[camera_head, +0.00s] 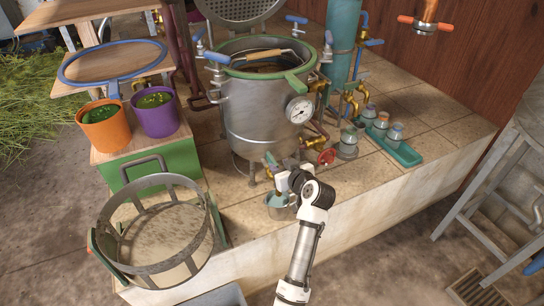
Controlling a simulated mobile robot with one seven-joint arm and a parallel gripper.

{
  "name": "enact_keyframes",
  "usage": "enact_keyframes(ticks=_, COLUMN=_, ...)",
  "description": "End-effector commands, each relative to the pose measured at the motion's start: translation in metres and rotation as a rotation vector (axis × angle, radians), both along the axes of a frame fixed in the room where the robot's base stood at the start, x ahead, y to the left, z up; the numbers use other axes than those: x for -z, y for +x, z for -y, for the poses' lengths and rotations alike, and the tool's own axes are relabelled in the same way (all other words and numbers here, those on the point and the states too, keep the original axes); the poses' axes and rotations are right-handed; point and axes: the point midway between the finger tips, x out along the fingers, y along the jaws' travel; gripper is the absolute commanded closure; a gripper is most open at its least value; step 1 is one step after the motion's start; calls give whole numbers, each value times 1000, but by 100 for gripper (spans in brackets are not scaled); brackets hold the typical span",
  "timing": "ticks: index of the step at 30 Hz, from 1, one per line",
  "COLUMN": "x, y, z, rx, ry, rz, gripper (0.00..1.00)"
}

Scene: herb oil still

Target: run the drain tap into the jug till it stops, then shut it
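A steel still pot (258,115) with a green rim and a round dial (299,110) stands on the tiled ledge. My gripper (281,183) is low in front of the pot, reaching in from the lower right. A small teal lever (271,159) shows just behind it at the pot's foot, seemingly the drain tap's handle; the tap body is mostly hidden by the gripper. A small metal jug (279,211) stands on the ledge directly below the gripper. Its mouth is partly covered by the gripper and arm. I cannot see any flow or whether the fingers are closed on the lever.
A red handwheel (326,157) with brass fittings sits right of the gripper. A large mesh basket (163,232) stands at the left. Orange (105,131) and purple (157,117) buckets stand behind it. A teal tray (403,153) with jars lies at the right.

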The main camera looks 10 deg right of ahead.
Motion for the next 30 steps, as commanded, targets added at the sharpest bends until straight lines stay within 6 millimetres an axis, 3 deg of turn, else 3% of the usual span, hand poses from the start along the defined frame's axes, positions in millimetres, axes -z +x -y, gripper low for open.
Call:
enact_keyframes(ticks=3, x=7, y=24, z=-5, rx=-1, ry=1, rz=-2, gripper=66)
enact_keyframes(ticks=10, x=22, y=56, z=-11, rx=0, ry=1, rz=-1, gripper=66)
enact_keyframes(ticks=24, x=28, y=68, z=-13, rx=1, ry=-1, rz=1, gripper=66)
enact_keyframes(ticks=30, x=28, y=68, z=-13, rx=2, ry=-1, rz=1, gripper=89)
